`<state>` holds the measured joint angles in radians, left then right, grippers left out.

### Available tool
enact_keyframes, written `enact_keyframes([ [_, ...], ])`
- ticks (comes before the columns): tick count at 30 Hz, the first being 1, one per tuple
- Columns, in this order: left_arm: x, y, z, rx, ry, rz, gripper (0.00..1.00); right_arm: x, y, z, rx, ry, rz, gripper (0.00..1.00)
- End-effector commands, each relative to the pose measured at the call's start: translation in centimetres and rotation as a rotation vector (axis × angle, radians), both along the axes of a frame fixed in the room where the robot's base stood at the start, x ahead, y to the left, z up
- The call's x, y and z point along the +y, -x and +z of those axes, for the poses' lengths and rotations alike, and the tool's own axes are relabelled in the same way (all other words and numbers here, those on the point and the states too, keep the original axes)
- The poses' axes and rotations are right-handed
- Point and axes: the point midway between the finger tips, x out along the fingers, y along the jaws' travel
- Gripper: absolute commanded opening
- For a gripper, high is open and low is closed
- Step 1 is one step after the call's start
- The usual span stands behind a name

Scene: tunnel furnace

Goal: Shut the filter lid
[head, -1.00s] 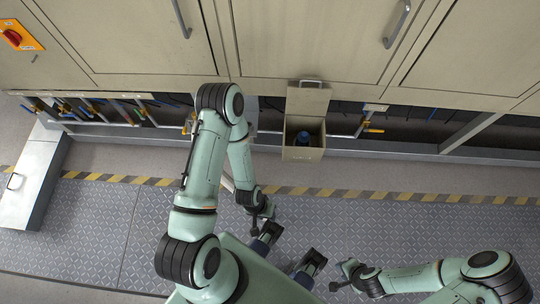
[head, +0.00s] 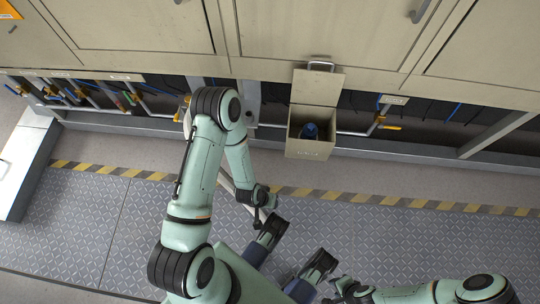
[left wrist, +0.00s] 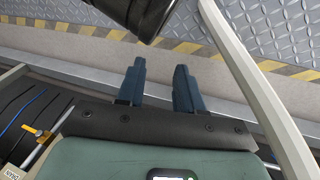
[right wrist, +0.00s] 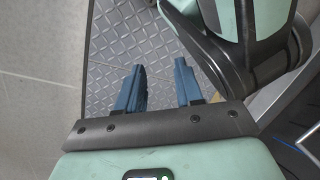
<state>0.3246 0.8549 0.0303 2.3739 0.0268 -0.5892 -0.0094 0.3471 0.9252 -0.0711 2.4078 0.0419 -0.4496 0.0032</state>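The filter box (head: 306,152) stands under the cabinets in the head view, right of my left arm. Its lid (head: 317,87) is open, tilted up and back against the cabinet front, with a handle (head: 321,63) at its top edge. A dark blue part (head: 310,131) shows inside the box. My left gripper (left wrist: 159,70) is open and empty in the left wrist view, over the floor beside the cabinet base. My right gripper (right wrist: 160,72) is open and empty over the patterned floor plate. Neither gripper touches the box or lid; their fingertips are unclear in the head view.
Pipes with yellow valves (head: 390,127) run low under the cabinets on both sides of the box. A metal step-like box (head: 28,160) stands at the far left. A black-yellow strip (head: 400,202) crosses the floor.

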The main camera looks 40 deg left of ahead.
Motion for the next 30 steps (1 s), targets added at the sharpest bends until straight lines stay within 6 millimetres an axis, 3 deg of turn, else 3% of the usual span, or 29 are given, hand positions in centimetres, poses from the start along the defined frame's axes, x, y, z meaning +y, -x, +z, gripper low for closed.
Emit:
enact_keyframes([
  [11, -0.4, -0.1, 0.3, -0.007, 0.006, -0.006, 0.36, 0.0, 0.0, 0.0, 0.000, 0.000, 0.000, 0.36],
  [14, -0.3, -0.1, 0.2, -0.005, 0.005, -0.005, 0.36, 0.5, -2.7, 0.5, -0.082, 0.002, 0.011, 0.36],
  [18, -0.4, 0.1, 0.6, -0.002, 0.007, -0.007, 0.36, 2.2, -9.8, 3.6, -0.308, 0.000, 0.035, 0.36],
  [21, -1.5, 2.4, 5.9, 0.054, 0.036, -0.030, 0.36, 3.0, -6.5, 8.4, -0.226, -0.031, 0.052, 0.36],
  [30, -3.9, 7.4, 15.4, 0.220, 0.106, -0.093, 0.36, 5.4, -1.5, 17.8, -0.059, -0.111, 0.102, 0.36],
])
